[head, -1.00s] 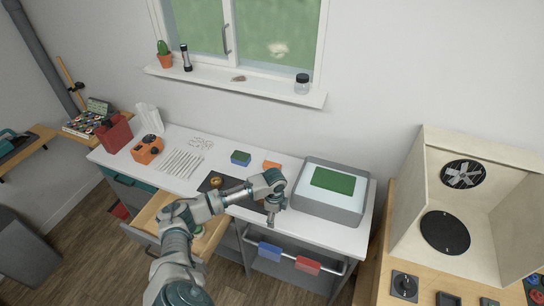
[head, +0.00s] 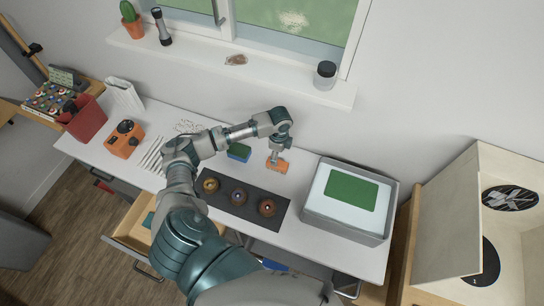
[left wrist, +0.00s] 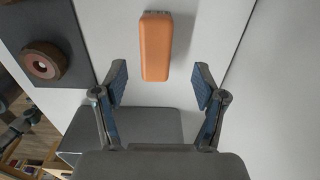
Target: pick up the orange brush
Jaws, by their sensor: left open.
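The orange brush (head: 279,166) lies on the white worktop, between a blue and green block and the grey tray. In the left wrist view the brush (left wrist: 155,46) is a long orange block with rounded ends, lying ahead of the fingers. My left gripper (head: 275,160) is over the brush in the head view. In the left wrist view my left gripper (left wrist: 159,85) is open, with one finger either side of the brush's line and nothing held. My right gripper is in neither view.
A dark mat (head: 222,206) with several round brown pieces lies in front of the brush. A blue and green block (head: 239,152) is to its left. A grey tray with a green pad (head: 351,191) stands to its right. An open drawer (head: 127,232) is at front left.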

